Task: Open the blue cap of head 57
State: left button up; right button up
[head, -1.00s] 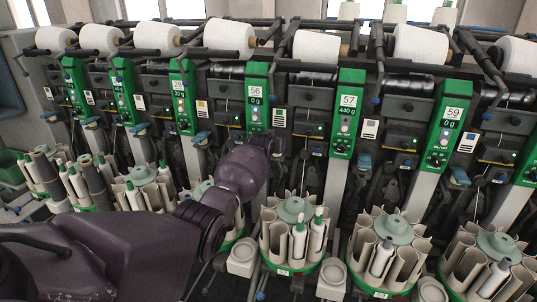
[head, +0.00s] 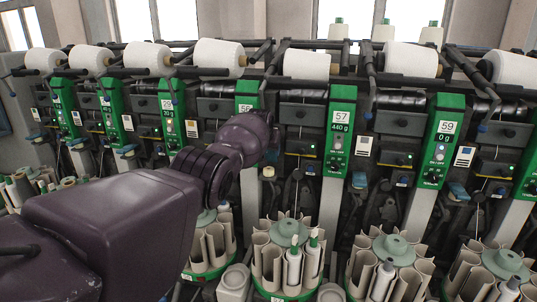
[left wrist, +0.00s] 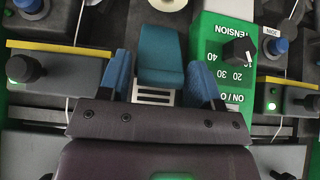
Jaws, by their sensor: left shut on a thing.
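A blue-teal cap (left wrist: 160,62) sits between the two blue fingers of my left gripper (left wrist: 160,82) in the left wrist view, which is upside down. The gripper is shut on the cap. In the head view my left gripper (head: 268,138) reaches to the right of the panel of head 56 (head: 247,88), left of the green panel of head 57 (head: 341,135). Another blue cap (head: 360,181) shows to the right of panel 57. My right gripper is not in view.
A green panel with a black tension knob (left wrist: 238,52) stands close beside the fingers. Dark boxes with knobs (left wrist: 28,68) flank them. Below are carousels with bobbins (head: 294,262); white yarn cones (head: 307,65) lie above.

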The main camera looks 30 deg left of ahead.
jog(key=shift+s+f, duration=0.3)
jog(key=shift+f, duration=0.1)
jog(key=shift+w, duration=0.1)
pick_arm(q)
jog(key=o, duration=1.2)
jog(key=shift+w, duration=0.1)
jog(key=shift+o, duration=0.4)
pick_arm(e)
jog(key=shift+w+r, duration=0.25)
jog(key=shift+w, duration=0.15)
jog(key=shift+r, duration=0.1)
